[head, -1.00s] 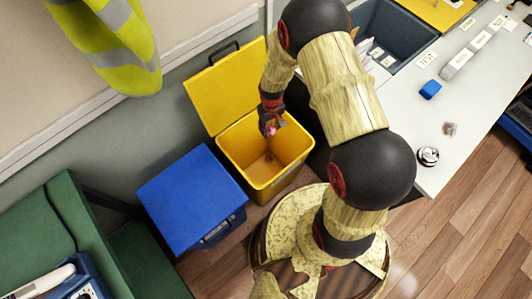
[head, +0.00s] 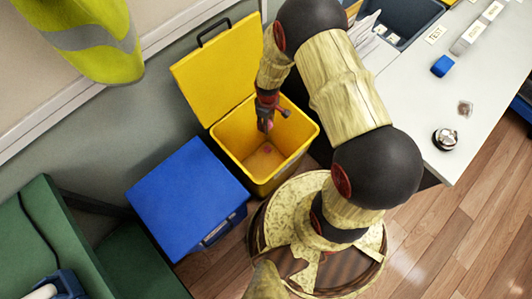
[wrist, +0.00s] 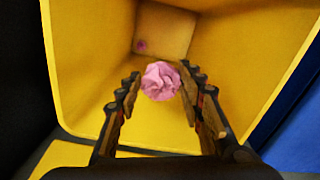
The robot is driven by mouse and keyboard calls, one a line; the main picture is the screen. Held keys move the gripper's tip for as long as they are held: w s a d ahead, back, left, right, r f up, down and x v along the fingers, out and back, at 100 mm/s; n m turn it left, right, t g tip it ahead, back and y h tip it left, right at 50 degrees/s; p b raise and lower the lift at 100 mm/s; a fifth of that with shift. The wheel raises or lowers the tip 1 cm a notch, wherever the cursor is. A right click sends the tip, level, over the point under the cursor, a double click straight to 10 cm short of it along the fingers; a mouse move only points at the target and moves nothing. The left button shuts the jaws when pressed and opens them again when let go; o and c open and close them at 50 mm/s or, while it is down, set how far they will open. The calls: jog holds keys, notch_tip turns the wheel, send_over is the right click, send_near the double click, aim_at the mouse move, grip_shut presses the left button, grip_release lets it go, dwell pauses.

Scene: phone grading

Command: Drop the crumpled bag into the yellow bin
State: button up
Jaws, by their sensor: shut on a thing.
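The crumpled bag (wrist: 161,81) is a small pink wad held between the two fingertips of my gripper (wrist: 160,92) in the wrist view. My gripper (head: 266,124) is shut on it and points down over the mouth of the open yellow bin (head: 232,142) in the head view. In that view only a bit of pink shows at the fingertips. The yellow bin's walls (wrist: 85,85) surround the bag in the wrist view. A small pink spot (wrist: 142,45) lies on the bin's floor; I cannot tell what it is.
The bin's yellow lid (head: 215,75) stands open behind it. A closed blue bin (head: 185,200) is to its left. A yellow vest (head: 80,40) hangs at upper left.

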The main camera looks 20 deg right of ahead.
jog(key=shift+f, duration=0.65)
jog(key=o, duration=0.8)
jog(key=shift+c, duration=0.2)
notch_tip(320, 180, up, 12)
jog(key=shift+f, duration=0.1)
dwell(0.3)
